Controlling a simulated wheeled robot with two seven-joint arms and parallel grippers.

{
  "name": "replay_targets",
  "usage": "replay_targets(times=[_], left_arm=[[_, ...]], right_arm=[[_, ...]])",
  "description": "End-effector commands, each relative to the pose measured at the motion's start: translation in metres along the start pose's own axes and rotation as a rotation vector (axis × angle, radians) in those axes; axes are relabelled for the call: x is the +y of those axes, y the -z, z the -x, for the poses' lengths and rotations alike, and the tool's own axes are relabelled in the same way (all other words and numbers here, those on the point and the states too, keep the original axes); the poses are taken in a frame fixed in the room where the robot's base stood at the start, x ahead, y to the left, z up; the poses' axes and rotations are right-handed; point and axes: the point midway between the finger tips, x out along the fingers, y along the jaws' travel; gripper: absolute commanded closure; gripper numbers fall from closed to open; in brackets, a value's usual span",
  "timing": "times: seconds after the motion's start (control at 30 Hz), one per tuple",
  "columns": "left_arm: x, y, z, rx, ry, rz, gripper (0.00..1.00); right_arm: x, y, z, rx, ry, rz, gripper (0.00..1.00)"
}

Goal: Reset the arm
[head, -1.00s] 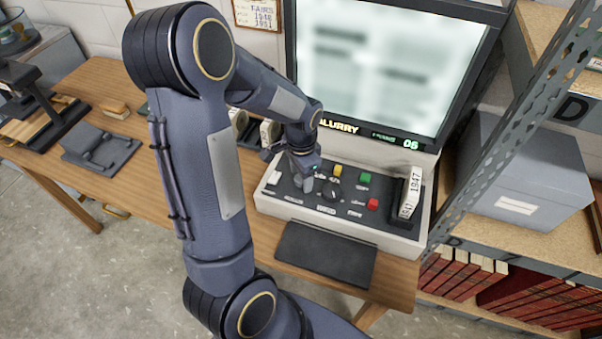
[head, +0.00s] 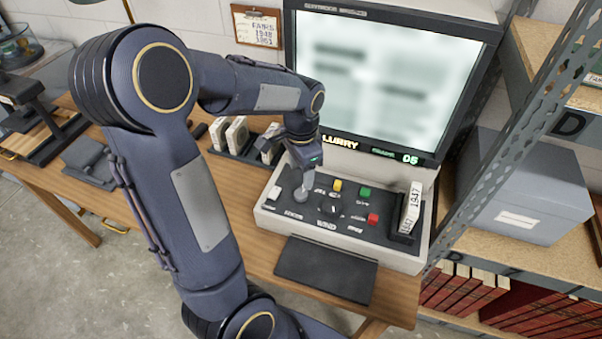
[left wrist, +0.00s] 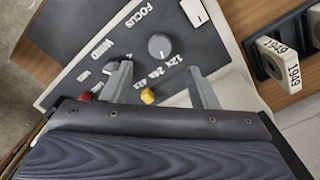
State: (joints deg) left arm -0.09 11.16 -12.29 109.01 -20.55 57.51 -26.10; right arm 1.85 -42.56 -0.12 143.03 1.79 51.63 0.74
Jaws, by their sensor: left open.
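My left arm reaches in over the desk, and my left gripper (head: 306,168) hangs above the left part of the reader's control panel (head: 345,236). In the left wrist view its two fingers (left wrist: 160,88) are spread with nothing between them. The grey focus knob (left wrist: 160,46) stands beyond the fingertips, apart from them as far as I can tell. The black wind knob (head: 329,207) is to its right in the head view. The lit screen (head: 385,80) shows a blurred page, with "BLURRY" partly covered by my gripper. My right gripper is not in view.
A boxed reel marked 1947 (head: 412,208) stands at the panel's right end. More boxed reels (head: 237,135) sit in a rack behind my arm. A dark pad (head: 326,270) lies in front. A metal shelf post (head: 520,120) and a grey box (head: 528,190) are at the right.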

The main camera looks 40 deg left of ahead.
Motion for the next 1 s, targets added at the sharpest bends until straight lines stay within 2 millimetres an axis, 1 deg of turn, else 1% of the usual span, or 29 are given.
replay_targets(times=[0.43, 0.57, 0.67, 0.7, 0.77, 0.8, 0.9, 1.0], left_arm=[[0.000, 0.000, 0.000, 0.002, 0.000, 0.002, 0.46], [0.011, -0.007, 0.012, 0.050, -0.015, 0.046, 0.46], [0.035, -0.021, 0.032, 0.139, -0.048, 0.131, 0.46], [0.047, -0.027, 0.041, 0.184, -0.065, 0.173, 0.46], [0.067, -0.039, 0.053, 0.252, -0.094, 0.240, 0.46], [0.081, -0.047, 0.059, 0.294, -0.115, 0.284, 0.46], [0.114, -0.064, 0.070, 0.392, -0.165, 0.385, 0.46], [0.140, -0.078, 0.073, 0.465, -0.207, 0.468, 0.46]], right_arm=[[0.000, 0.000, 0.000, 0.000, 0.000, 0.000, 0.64], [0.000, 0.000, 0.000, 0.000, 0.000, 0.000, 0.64], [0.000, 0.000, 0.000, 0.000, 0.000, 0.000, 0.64], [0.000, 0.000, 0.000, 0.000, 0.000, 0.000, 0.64], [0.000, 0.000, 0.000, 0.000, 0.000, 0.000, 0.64], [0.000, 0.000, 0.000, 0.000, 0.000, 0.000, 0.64], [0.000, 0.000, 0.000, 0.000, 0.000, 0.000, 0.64], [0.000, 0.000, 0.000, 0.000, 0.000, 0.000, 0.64]])
